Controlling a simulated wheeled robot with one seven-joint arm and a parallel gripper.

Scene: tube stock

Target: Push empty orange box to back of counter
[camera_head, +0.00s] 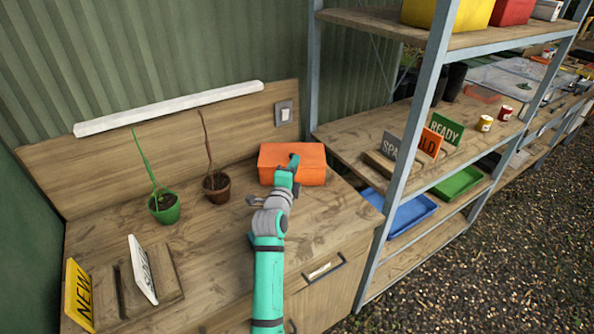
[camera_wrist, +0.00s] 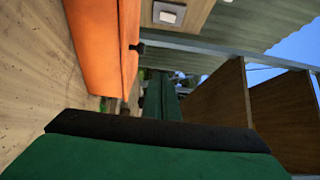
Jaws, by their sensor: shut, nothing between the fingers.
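The orange box (camera_head: 308,166) stands on the wooden counter (camera_head: 215,245), towards its back right, near the wooden backboard. I cannot tell what is inside it or how wide any gap to the backboard is. It also shows large at the upper left of the wrist view (camera_wrist: 98,45). My gripper (camera_head: 292,163) is at the box's front side in the head view, overlapping it. It is shut and holds nothing; whether it touches the box is unclear. Its dark edge (camera_wrist: 150,128) fills the lower part of the wrist view.
A brown pot (camera_head: 216,189) and a green pot (camera_head: 164,208) with thin plants stand left of the box. Yellow (camera_head: 78,294) and white (camera_head: 142,268) signs stand at the front left. A metal-framed shelf (camera_head: 408,130) rises close on the right.

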